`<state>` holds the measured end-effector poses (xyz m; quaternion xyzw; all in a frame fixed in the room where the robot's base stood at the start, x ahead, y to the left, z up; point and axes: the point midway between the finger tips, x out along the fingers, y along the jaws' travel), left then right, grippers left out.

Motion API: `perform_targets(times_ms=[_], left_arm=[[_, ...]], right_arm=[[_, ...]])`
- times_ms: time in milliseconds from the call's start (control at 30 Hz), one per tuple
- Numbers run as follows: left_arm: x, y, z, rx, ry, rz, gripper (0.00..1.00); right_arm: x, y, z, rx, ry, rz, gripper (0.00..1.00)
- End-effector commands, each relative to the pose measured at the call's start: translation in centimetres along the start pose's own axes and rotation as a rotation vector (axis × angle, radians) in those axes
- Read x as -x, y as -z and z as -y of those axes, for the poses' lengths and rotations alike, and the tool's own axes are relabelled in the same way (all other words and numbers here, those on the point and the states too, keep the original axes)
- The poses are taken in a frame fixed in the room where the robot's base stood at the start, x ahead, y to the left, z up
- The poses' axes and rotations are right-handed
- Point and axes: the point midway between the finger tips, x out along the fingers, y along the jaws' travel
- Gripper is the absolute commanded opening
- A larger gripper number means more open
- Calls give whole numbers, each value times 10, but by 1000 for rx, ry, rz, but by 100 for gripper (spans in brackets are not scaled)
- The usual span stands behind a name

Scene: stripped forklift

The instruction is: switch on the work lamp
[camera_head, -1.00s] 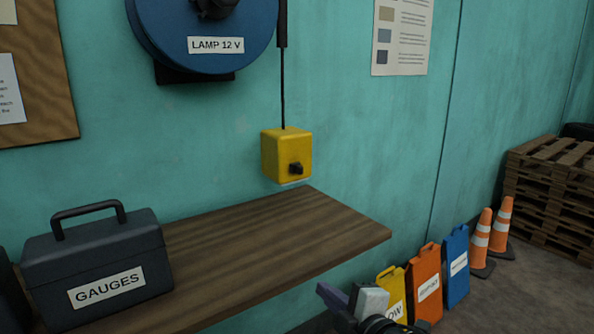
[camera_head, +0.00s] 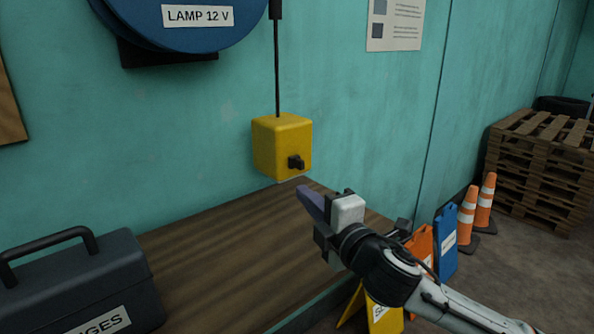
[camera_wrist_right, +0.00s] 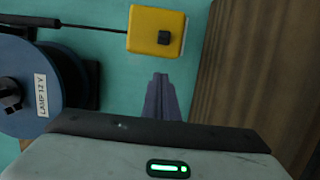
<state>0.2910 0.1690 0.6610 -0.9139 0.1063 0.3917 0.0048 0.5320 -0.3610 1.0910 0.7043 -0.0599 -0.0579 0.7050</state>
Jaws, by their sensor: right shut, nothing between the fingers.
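A yellow switch box (camera_head: 281,146) with a black knob (camera_head: 296,162) hangs from a black cord in front of the teal wall, just above the wooden shelf. Above it is the blue reel (camera_head: 185,20) labelled "LAMP 12 V", cut off by the top edge. My right gripper (camera_head: 306,197) is shut and empty, a little below the knob and apart from it. In the right wrist view, the shut fingers (camera_wrist_right: 161,98) point towards the yellow box (camera_wrist_right: 156,30) and its knob (camera_wrist_right: 164,37); the reel (camera_wrist_right: 30,85) is at left. My left gripper is not in view.
The wooden shelf (camera_head: 215,240) runs below the box, with a dark toolbox (camera_head: 80,285) at its left. Orange, blue and yellow signs (camera_head: 445,240), cones (camera_head: 467,220) and stacked pallets (camera_head: 545,165) stand at right. The shelf's middle is clear.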

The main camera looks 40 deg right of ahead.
Motion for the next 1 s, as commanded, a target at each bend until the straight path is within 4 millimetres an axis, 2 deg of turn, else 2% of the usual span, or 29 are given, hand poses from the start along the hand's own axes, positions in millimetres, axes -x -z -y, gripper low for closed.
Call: perform_targets(times_ms=[167, 267, 667, 800, 1000], left_arm=[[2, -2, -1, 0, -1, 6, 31], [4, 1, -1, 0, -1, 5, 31], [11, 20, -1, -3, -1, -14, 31], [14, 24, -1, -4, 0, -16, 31], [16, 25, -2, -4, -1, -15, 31]], right_arm=[[-8, 0, 0, -2, 0, 1, 0], [-21, 0, -2, -3, -1, 1, 0], [-102, 0, -2, -3, 0, 1, 0], [-106, -23, -1, 3, 2, 2, 0], [-110, -37, 0, 0, 2, 1, 0]])
